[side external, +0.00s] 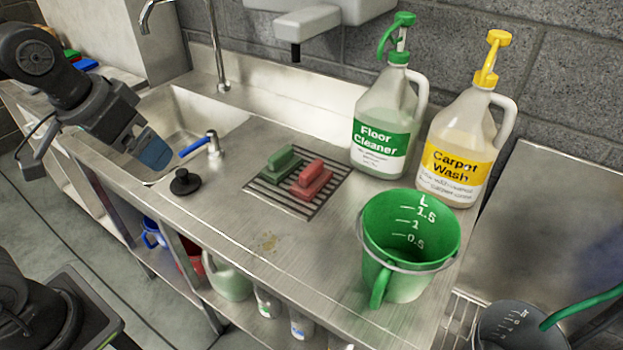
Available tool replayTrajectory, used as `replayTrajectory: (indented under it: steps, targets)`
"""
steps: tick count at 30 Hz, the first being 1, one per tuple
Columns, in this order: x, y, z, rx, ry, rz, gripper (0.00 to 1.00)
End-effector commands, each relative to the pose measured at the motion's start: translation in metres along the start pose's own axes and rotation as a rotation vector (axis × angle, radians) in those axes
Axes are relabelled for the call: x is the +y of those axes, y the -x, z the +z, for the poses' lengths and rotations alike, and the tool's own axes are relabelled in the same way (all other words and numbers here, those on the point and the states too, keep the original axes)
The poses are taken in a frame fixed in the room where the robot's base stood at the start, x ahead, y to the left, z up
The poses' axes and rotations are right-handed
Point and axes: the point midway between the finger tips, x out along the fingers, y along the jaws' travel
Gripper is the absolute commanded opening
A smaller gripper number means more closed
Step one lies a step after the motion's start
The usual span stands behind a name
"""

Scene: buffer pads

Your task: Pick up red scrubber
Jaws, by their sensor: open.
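The red scrubber (311,179) lies on a slatted drain grate (262,187) in the middle of the steel counter. A green scrubber (281,164) lies close beside it on the left, on the same grate. My gripper (150,160) is at the left, over the sink's near side, well apart from both scrubbers. It is open, and no held object shows in it; its fingertips are hard to make out.
A Floor Cleaner jug (382,143) and a Carpet Wash jug (458,160) stand behind the grate to the right. A green bucket (405,262) stands front right. A blue-handled tap (204,146) and black plug (185,182) are left.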

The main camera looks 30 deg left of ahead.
Motion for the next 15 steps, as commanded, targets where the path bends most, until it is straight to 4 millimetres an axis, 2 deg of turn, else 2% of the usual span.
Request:
replayTrajectory:
  steps: [1, 3, 8, 11, 15]
  targets:
    - [0.003, -0.007, -0.019, -0.030, -0.003, 0.003, 0.94]
    - [0.007, -0.016, -0.044, -0.062, -0.003, 0.006, 0.94]
    - [0.018, -0.049, -0.096, -0.134, -0.005, 0.011, 0.94]
    - [0.026, -0.077, -0.124, -0.180, -0.005, 0.012, 0.94]
    - [0.040, -0.127, -0.156, -0.242, -0.008, 0.011, 0.94]
